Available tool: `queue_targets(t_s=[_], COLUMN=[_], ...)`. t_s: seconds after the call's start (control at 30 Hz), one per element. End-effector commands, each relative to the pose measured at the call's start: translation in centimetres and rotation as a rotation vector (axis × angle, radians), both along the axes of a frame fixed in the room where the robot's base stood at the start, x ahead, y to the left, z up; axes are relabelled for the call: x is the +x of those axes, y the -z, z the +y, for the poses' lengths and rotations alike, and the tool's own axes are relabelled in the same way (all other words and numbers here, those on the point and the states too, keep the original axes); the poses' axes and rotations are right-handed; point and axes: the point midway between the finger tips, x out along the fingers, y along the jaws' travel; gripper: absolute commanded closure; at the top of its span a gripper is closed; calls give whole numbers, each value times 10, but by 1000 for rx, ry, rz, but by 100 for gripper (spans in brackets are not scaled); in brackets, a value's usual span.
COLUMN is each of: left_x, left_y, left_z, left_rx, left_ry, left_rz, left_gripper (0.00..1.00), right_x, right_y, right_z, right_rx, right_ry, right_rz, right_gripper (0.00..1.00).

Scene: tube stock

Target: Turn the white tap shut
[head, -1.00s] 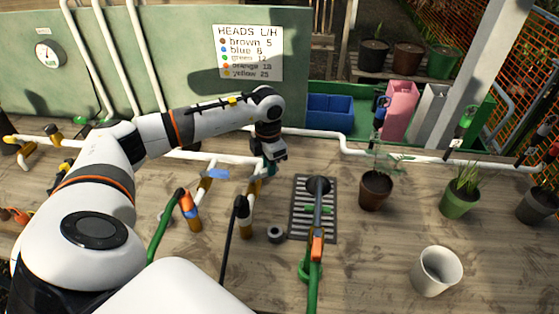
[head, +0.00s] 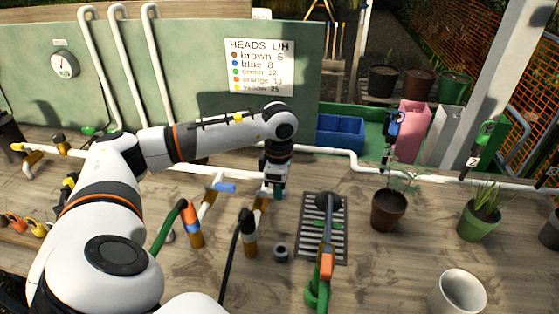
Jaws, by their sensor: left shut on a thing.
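My left gripper (head: 276,190) points down over the white branch pipe (head: 257,215) that carries the black hose. It is shut at the tap on that branch. The white tap's handle is mostly hidden between and behind the fingers; a brass-coloured part of the tap (head: 263,202) shows just below them. How far the handle is turned cannot be told. To the left, a similar branch has a tap with a blue handle (head: 226,187). My right gripper is not in view.
The white supply pipe (head: 330,151) runs along the back of the bench. A green hose (head: 168,228) and a black hose (head: 232,262) hang from the branches. A drain grate (head: 338,225), a small grey ring (head: 281,252) and plant pots (head: 388,210) are to the right.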

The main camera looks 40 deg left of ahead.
Motion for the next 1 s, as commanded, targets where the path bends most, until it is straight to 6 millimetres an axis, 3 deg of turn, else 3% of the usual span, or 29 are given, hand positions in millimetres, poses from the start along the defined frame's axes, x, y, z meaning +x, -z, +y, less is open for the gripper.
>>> queue_targets(t_s=[0.47, 0.5, 0.6, 1.0], left_x=[1, 1, 0, 0], left_y=[-2, -2, -2, -9], left_z=[0, 0, 0, 0], left_rx=[0, 0, 0, 0], left_ry=[12, 12, 11, 10], left_rz=[-6, -6, -5, -4], left_gripper=[100, 78, 62, 62], right_x=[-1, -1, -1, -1], right_y=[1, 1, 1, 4], right_z=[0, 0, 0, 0], right_rx=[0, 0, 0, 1], right_ry=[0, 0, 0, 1], right_rz=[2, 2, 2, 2], right_gripper=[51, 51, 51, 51])
